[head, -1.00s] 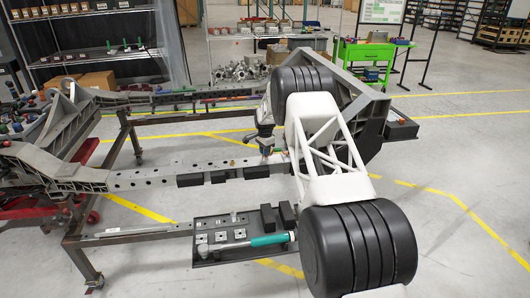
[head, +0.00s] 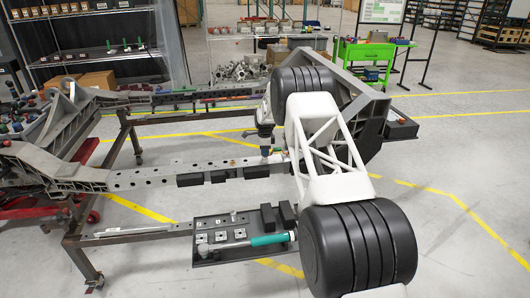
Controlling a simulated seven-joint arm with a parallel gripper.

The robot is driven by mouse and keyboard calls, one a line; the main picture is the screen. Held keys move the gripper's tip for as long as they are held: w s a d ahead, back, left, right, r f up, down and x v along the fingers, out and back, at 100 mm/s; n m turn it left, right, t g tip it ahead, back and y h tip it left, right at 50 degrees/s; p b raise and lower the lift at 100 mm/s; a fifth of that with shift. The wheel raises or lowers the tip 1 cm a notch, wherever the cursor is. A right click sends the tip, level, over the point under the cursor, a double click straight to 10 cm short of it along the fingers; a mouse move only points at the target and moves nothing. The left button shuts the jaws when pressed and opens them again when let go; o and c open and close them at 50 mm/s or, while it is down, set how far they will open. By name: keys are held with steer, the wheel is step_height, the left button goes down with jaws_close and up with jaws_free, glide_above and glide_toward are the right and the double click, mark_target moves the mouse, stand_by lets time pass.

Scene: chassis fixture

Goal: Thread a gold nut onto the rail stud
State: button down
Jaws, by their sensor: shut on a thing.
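My gripper (head: 265,155) points down over the grey rail (head: 140,179), right of the rail's middle and close to its top face. It is shut on a small part, too small and too covered by the fingers to make out. A tiny gold-coloured piece (head: 232,161) stands on the rail a little left of my gripper. I cannot tell whether it is a stud or a nut. The rail stud itself is not clear at this size, and I cannot tell whether the held part touches it.
Black blocks (head: 190,181) line the rail's near side. A dark tray (head: 208,257) in front holds square holed plates (head: 202,238) and a teal-handled tool (head: 270,240). Two more black blocks (head: 288,212) sit at its back right. My white arm covers the rail's right end.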

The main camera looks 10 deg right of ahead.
steer(key=shift+d+m, duration=0.1)
steer(key=shift+m, duration=0.7)
steer(key=shift+d+m, duration=0.1)
steer(key=shift+m, duration=1.3)
steer(key=shift+f, duration=0.1)
steer(key=c, duration=1.1)
jaws_free()
steer(key=shift+d, duration=0.1)
